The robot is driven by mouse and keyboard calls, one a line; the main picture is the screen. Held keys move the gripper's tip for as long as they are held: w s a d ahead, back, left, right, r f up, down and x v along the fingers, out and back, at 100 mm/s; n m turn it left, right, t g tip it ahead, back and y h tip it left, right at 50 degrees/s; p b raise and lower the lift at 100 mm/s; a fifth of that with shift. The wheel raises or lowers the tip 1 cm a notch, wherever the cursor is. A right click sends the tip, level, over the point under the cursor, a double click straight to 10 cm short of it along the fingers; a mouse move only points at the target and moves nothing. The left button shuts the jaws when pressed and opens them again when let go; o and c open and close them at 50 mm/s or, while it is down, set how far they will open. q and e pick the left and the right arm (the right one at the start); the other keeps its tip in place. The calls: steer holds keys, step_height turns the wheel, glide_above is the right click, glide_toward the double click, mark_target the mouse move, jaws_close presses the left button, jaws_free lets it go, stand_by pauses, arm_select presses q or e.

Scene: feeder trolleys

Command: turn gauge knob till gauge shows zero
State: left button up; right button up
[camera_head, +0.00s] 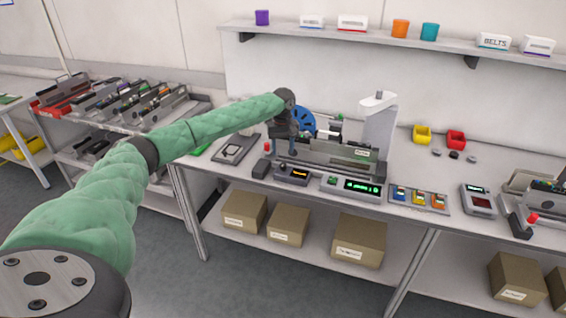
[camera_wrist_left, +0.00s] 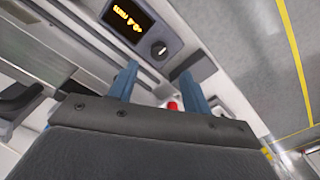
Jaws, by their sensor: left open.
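The gauge (camera_head: 293,174) is a grey box with an orange lit display at the front of the bench. In the left wrist view its display (camera_wrist_left: 133,20) shows orange characters, tilted and too small to read surely. A round dark knob (camera_wrist_left: 158,48) with a light mark sits beside the display. My left gripper (camera_head: 290,153) is above and behind the gauge in the head view. In the left wrist view its two blue fingers (camera_wrist_left: 156,74) are apart, with the knob beyond and between their tips. No contact with the knob is visible. My right gripper is not in view.
A red button (camera_wrist_left: 172,106) shows between the fingers. A grey machine (camera_head: 340,160) with a blue reel (camera_head: 301,121) stands behind the gauge. A green-lit display box (camera_head: 362,187) is to its right. Cardboard boxes (camera_head: 358,240) sit on the lower shelf.

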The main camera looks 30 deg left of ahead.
mark_target(283, 165)
arm_select(q)
steer(key=shift+f+p, duration=1.2)
steer(key=shift+f, duration=2.3)
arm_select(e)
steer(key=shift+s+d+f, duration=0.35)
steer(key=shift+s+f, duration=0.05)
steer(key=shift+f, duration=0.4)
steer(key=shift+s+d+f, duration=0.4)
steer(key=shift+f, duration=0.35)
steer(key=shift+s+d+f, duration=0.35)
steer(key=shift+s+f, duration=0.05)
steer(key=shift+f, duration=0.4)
arm_select(q)
steer(key=c, duration=1)
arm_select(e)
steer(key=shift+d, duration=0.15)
